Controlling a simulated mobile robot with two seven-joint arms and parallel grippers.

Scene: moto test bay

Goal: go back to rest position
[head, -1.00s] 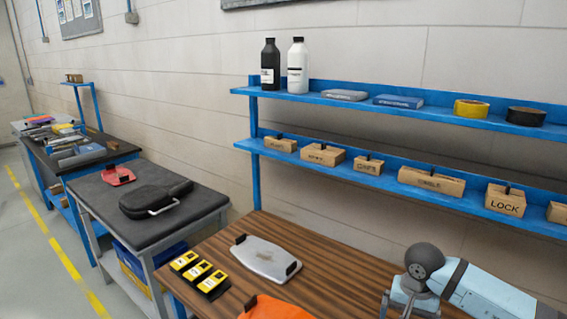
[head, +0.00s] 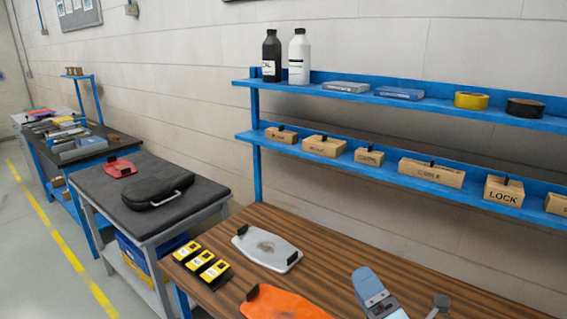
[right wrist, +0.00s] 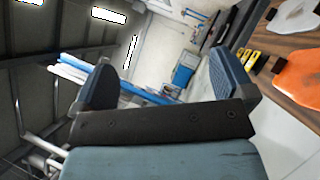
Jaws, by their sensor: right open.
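My right gripper (head: 378,294) shows only in part at the bottom edge of the head view, in front of the wooden bench top (head: 330,262). In the right wrist view the right gripper (right wrist: 163,78) has its two blue-padded fingers wide apart with nothing between them. The bench and an orange plate (right wrist: 298,70) lie off to the right there. My left gripper is in neither view.
On the bench lie an orange plate (head: 280,304), a grey plate (head: 266,248) and yellow-black blocks (head: 201,262). A blue shelf (head: 420,105) with bottles, tape and labelled boxes stands behind. A dark-topped table (head: 105,196) holds a black case (head: 158,188).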

